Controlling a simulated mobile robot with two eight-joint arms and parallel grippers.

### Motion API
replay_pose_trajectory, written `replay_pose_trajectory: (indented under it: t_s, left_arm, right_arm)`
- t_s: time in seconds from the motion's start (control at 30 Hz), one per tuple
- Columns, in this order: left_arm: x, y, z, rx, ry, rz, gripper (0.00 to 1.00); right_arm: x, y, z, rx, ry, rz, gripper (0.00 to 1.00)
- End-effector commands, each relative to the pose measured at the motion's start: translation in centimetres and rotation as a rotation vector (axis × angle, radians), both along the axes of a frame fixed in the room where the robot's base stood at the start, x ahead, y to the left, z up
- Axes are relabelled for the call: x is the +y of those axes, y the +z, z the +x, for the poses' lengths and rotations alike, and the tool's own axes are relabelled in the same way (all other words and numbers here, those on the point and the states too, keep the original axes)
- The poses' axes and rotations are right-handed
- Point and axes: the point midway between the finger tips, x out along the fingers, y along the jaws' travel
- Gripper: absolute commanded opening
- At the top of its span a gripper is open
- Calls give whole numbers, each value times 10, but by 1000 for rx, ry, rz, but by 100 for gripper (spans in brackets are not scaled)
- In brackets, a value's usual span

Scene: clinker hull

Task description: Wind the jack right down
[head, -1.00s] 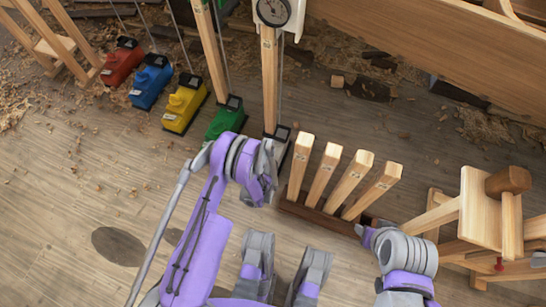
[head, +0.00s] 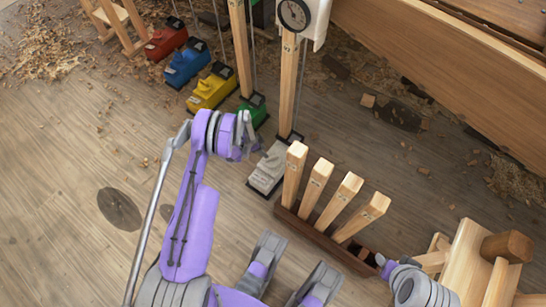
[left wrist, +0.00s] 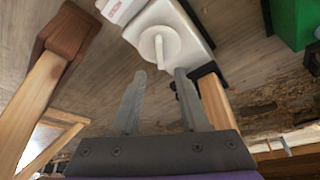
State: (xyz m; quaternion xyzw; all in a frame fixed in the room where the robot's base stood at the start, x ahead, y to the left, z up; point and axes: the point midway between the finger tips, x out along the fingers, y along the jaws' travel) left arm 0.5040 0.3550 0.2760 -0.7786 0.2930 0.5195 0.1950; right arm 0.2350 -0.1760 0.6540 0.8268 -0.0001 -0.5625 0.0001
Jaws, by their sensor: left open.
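A grey-white jack (head: 268,170) lies on the floor in the head view, in the row with the coloured ones, at the foot of a wooden post. In the left wrist view, the white jack body (left wrist: 187,22) carries a round knob (left wrist: 168,38) with a short pin. My left gripper (head: 246,126) is open and empty, just above and left of the jack. In the wrist view its fingertips (left wrist: 158,75) are spread, with the pin just beyond the gap, apart from both fingers. My right gripper (head: 383,264) shows only partly at the lower right; its jaws are unclear.
Green (head: 252,110), yellow (head: 212,88), blue (head: 187,63) and red (head: 165,38) jacks stand to the upper left. A dark rack (head: 325,240) with upright wooden posts is close on the right. A dial gauge (head: 294,14) hangs above.

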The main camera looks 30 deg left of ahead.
Motion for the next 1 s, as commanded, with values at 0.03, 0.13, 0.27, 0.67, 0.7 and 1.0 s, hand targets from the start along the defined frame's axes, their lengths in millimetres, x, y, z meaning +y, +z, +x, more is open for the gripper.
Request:
replay_pose_trajectory:
  t_s: [0.03, 0.13, 0.27, 0.67, 0.7, 1.0]
  left_arm:
    - [-3, -12, 3, 0, -2, 0, 45]
    - [-8, -30, 9, 0, -2, 1, 45]
    - [-15, -52, 16, 0, -1, 0, 45]
    - [-23, -81, 25, 0, 0, 1, 45]
    - [-23, -81, 25, 0, 0, 1, 45]
    - [-22, -81, 25, 0, 0, 1, 20]
  right_arm:
    - [0, -4, 1, 0, 0, 0, 50]
    - [0, -9, 2, 1, 0, 0, 50]
    - [0, -13, 3, 0, 0, 0, 50]
    - [0, -18, 4, -1, 0, 0, 50]
    - [0, -18, 4, -1, 0, 0, 50]
    - [0, -18, 3, -1, 0, 0, 50]
